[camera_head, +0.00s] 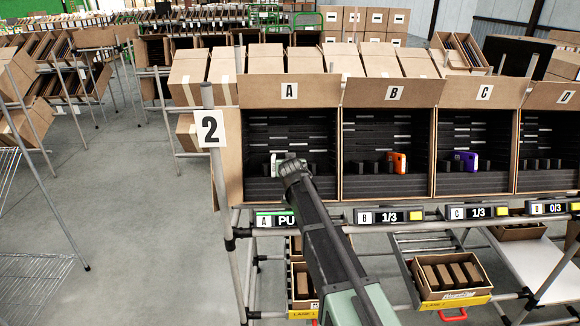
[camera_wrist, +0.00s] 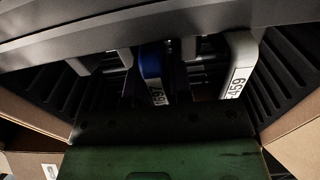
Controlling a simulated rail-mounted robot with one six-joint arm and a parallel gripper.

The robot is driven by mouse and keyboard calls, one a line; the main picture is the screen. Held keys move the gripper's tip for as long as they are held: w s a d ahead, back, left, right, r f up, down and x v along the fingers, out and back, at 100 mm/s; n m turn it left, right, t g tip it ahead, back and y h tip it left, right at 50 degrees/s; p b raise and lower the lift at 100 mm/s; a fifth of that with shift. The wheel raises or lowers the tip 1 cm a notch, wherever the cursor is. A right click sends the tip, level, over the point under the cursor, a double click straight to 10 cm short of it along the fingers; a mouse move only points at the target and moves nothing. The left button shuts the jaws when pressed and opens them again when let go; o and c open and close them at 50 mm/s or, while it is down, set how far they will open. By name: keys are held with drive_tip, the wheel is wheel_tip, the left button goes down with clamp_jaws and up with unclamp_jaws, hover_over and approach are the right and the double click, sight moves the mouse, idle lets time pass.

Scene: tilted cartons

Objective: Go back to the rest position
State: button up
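My gripper (camera_head: 292,168) is at the end of my dark arm, at the mouth of carton A (camera_head: 290,90). Its fingertips do not show clearly, so I cannot tell whether it is open or shut. A small white item (camera_head: 274,164) shows inside carton A, just left of my gripper. In the wrist view, a blue item (camera_wrist: 151,70) with a white number label and a white item (camera_wrist: 240,65) with a number label stand between black ribbed walls. A black bar and a green block fill the bottom of that view and hide what lies behind.
Carton B (camera_head: 394,93) holds an orange item (camera_head: 397,162); carton C (camera_head: 484,93) holds a purple and white item (camera_head: 467,161). Display bars run below the cartons. A lower tray (camera_head: 455,298) holds brown boxes. A post with sign 2 (camera_head: 210,128) stands left; open floor lies beyond.

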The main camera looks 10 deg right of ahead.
drive_tip(key=shift+o, duration=0.6)
drive_tip(key=p+v, duration=0.4)
drive_tip(key=v, duration=0.5)
drive_tip(key=shift+r, duration=0.1)
drive_tip(key=s+d+f+g, duration=0.1)
drive_tip(key=s+f+g, duration=0.2)
drive_tip(key=s, duration=0.8)
drive_tip(key=s+f+n+g+y, duration=0.1)
drive_tip(key=s+f+g, duration=0.2)
drive_tip(key=s, duration=0.7)
drive_tip(key=s+d+f+g, duration=0.1)
drive_tip(key=s+f+g, duration=0.3)
drive_tip(key=s+g, duration=0.3)
drive_tip(key=s, duration=0.4)
drive_tip(key=shift+s+d+y, duration=0.3)
